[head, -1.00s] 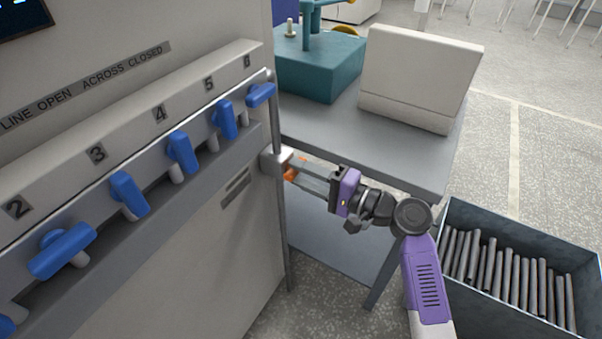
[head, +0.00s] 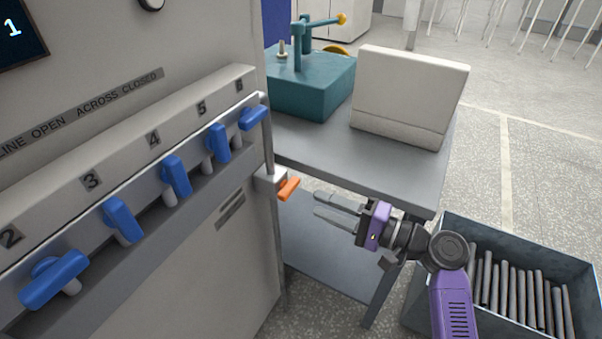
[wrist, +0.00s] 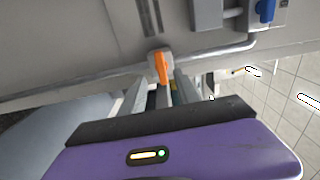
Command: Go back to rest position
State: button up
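My gripper (head: 316,204) is in the head view to the right of the cabinet's corner, with its two grey fingers apart and nothing between them. An orange lever (head: 289,188) on a pale block (head: 269,179) sits on the vertical rod at the cabinet's edge, just left of my fingertips with a gap. In the wrist view the orange lever (wrist: 161,67) lies straight ahead, beyond the fingers.
Blue valve handles (head: 176,175) line the cabinet front at left. A grey table (head: 330,160) behind my gripper carries a teal fixture (head: 310,85) and a white box (head: 408,95). A metal bin (head: 590,270) of grey rods stands at lower right.

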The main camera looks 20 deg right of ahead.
jog(key=shift+f, duration=0.1)
jog(key=s+a+f+n+g+h+p, duration=0.1)
jog(key=s+f+h+p, duration=0.3)
jog(key=s, duration=0.5)
jog(key=s+a+f+g+h+p, duration=0.1)
jog(key=s+f+h+p, duration=0.1)
jog(key=s+f+h, duration=0.55)
jog(key=s+a+r+n+t+p, duration=0.2)
jog(key=s+r+n+p, duration=0.4)
jog(key=s+r, duration=1.3)
notch_tip(320, 180, up, 3)
jog(key=n+y, duration=0.1)
jog(key=n, duration=0.2)
jog(key=shift+s+a+n, duration=0.2)
jog(key=shift+a+n, duration=0.05)
jog(key=shift+n, duration=0.05)
jog(key=shift+f, duration=0.1)
dwell(2.1)
